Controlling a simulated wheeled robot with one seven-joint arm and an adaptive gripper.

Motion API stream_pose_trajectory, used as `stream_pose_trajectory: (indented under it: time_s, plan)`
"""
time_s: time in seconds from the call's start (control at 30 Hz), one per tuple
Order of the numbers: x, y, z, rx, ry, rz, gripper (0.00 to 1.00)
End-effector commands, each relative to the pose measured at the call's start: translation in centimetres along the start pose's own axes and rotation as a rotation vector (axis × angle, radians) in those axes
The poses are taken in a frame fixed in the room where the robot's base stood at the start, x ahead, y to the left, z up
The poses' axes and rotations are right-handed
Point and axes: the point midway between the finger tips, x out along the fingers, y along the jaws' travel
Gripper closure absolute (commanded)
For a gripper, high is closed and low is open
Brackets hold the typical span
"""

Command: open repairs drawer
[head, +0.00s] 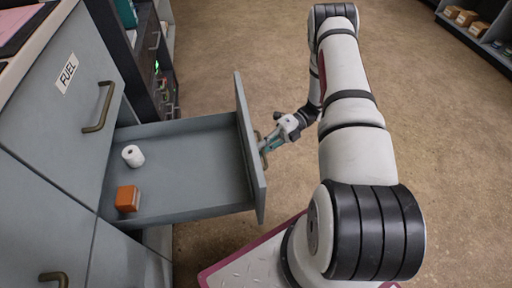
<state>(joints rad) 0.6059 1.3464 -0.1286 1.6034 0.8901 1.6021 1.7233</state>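An open grey drawer (190,195) extends well out of the cabinet, below the drawer front marked FUEL. Its front panel (250,150) faces right, and its own label is hidden from this view, so I cannot tell whether it reads repairs. A bar handle (264,160) shows partly on the panel's outer side. My gripper (269,145) is at that handle, with its fingers by the bar. The fingers are small and partly hidden, so I cannot tell whether they are closed on it.
A white roll (133,156) and an orange box (127,199) lie in the open drawer. The closed FUEL drawer (60,100) is above it. A dark equipment rack (150,60) stands behind. The floor (230,50) beyond my arm is clear.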

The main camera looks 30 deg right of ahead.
Motion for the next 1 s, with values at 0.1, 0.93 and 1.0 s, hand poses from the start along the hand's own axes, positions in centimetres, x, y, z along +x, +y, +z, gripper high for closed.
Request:
stream_pose_trajectory:
  time_s: [0.1, 0.93, 1.0]
  plan:
    - [-0.1, 0.0, 0.1, 0.0, -0.002, -0.002, 1.0]
    - [-3.6, -0.1, 0.1, -0.002, -0.005, -0.004, 0.82]
    - [-5.1, -0.1, 0.1, -0.001, -0.004, -0.004, 0.82]
